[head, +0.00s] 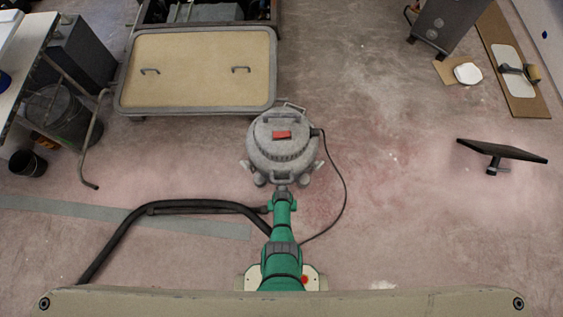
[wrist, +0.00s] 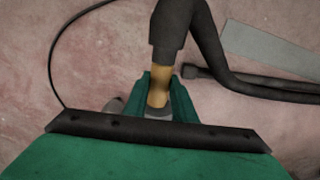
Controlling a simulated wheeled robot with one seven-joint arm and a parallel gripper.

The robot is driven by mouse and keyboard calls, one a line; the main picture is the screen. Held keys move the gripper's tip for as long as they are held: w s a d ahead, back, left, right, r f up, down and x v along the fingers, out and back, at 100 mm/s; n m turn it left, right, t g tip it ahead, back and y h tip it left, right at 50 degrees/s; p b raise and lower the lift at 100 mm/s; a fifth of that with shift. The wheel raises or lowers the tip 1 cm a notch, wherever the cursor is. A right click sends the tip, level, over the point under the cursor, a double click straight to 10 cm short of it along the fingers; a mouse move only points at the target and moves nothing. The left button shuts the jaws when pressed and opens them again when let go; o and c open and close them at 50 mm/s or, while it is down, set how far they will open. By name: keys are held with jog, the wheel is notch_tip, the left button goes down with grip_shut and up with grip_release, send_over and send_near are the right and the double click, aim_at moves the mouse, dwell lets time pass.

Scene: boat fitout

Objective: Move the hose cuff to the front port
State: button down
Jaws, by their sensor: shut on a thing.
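The hose cuff (wrist: 159,85) is a tan, yellowish sleeve on the end of a thick black hose (wrist: 192,38). My gripper (wrist: 161,95) has its green jaws shut around the cuff in the wrist view. A grey part (wrist: 157,114) shows just below the cuff; I cannot tell whether the cuff touches it. In the head view my gripper (head: 283,190) is at the near side of a grey shop vacuum (head: 283,150) with a red switch on top. The hose (head: 190,207) arches in from the left. The front port is not clearly visible, apparently hidden by my gripper.
A thin black cable (head: 345,195) loops from the vacuum's right side toward my arm. A tan panel with handles (head: 190,105) lies behind left. A black flat-topped stand (head: 500,152) is at right. A bucket (head: 28,163) stands far left. The floor right of the vacuum is mostly clear.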

jog(key=shift+w, duration=1.95)
jog(key=shift+w+r, duration=0.1)
jog(key=shift+w, duration=0.1)
jog(key=shift+w+r, duration=0.1)
jog(key=shift+w, duration=0.15)
jog(key=c, duration=1.4)
grip_release()
jog(key=shift+s, duration=0.4)
